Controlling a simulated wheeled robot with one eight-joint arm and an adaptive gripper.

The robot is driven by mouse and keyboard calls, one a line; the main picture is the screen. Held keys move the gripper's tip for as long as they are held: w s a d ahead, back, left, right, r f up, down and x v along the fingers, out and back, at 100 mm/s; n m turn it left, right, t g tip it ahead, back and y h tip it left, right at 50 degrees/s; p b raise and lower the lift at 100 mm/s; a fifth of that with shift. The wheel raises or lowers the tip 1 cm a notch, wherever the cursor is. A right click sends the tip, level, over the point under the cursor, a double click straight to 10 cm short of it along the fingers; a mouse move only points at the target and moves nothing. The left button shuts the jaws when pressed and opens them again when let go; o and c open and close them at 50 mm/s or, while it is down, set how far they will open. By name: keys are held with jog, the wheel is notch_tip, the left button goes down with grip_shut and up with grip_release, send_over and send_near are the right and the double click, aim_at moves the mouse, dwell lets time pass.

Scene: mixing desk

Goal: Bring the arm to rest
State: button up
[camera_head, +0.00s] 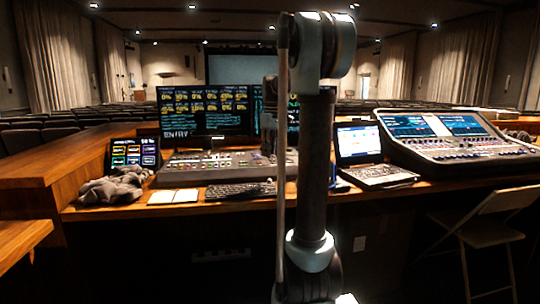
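My arm (313,160) rises in the middle of the head view, with a pale lower joint and a bent joint at the top. A dark part that looks like my gripper (268,145) hangs just left of the upright link, in front of the monitors and over the mixing desk area. The arm's upright link partly hides it. Its fingers are too dark and small to tell open from shut. I see nothing clearly held.
The wooden desk (130,208) carries monitors (203,112), a control console (215,165), a keyboard (238,191), an open book (173,196), grey cloth (112,187), a laptop (360,150) and a large mixer (450,140). A folding chair (485,225) stands at right.

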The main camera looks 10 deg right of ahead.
jog(key=s+f+m, duration=0.2)
jog(key=s+f, duration=0.5)
jog(key=s, duration=0.4)
jog(key=s+f+m+t, duration=0.1)
jog(key=s+f+m, duration=0.1)
jog(key=s+f, duration=0.6)
jog(key=s+f+m+t, duration=0.1)
jog(key=s+f, duration=0.6)
jog(key=s, duration=0.9)
jog(key=shift+a+f+m, duration=0.2)
jog(key=shift+a+m, duration=0.15)
jog(key=shift+m, duration=0.55)
